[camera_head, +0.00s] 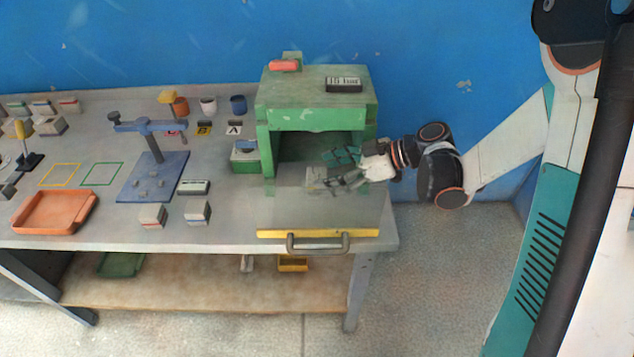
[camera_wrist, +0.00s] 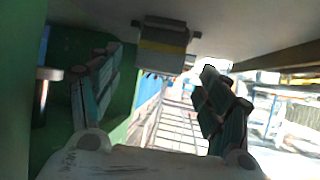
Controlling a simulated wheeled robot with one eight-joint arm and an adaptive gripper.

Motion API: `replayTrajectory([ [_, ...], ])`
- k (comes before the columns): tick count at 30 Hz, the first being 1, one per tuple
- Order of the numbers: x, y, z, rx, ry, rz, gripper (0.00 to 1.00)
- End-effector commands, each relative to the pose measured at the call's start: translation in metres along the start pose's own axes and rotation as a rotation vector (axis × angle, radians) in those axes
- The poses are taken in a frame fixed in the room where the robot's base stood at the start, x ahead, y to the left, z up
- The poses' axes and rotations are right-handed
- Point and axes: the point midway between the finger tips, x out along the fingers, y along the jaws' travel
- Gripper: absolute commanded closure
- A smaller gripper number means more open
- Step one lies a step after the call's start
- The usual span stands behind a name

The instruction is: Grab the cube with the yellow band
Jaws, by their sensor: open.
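The cube with the yellow band (camera_wrist: 163,46) is grey with a dull yellow stripe. In the wrist view it shows at the top middle, beyond my fingertips and roughly between them. My gripper (camera_wrist: 162,85) is open, with one finger on each side and nothing between them. In the head view my gripper (camera_head: 338,170) is at the mouth of the green box (camera_head: 316,112), reaching in from the right. A grey block (camera_head: 315,178) lies just left of the fingers there and seems to be the same cube; its band cannot be made out. I see no contact.
The green box's roof and walls close in around my gripper. A yellow-edged plate with a handle (camera_head: 318,243) lies in front. A red-striped cube (camera_head: 152,215), a blue-striped cube (camera_head: 198,212), a blue stand (camera_head: 152,178) and an orange tray (camera_head: 55,212) are to the left.

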Motion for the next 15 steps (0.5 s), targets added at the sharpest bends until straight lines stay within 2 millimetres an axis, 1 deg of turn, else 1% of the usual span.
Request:
replayTrajectory([
  [1, 0.009, -0.001, 0.002, -0.002, 0.0, -0.003, 0.29],
  [3, 0.02, 0.0, 0.002, -0.003, 0.0, -0.003, 0.29],
  [7, 0.036, 0.0, 0.001, -0.001, 0.0, -0.002, 0.29],
  [9, 0.039, 0.0, 0.0, -0.001, 0.0, -0.001, 0.29],
  [14, 0.039, 0.0, -0.001, 0.0, 0.0, 0.0, 0.29],
  [15, 0.038, 0.0, -0.001, 0.0, 0.0, 0.0, 0.31],
])
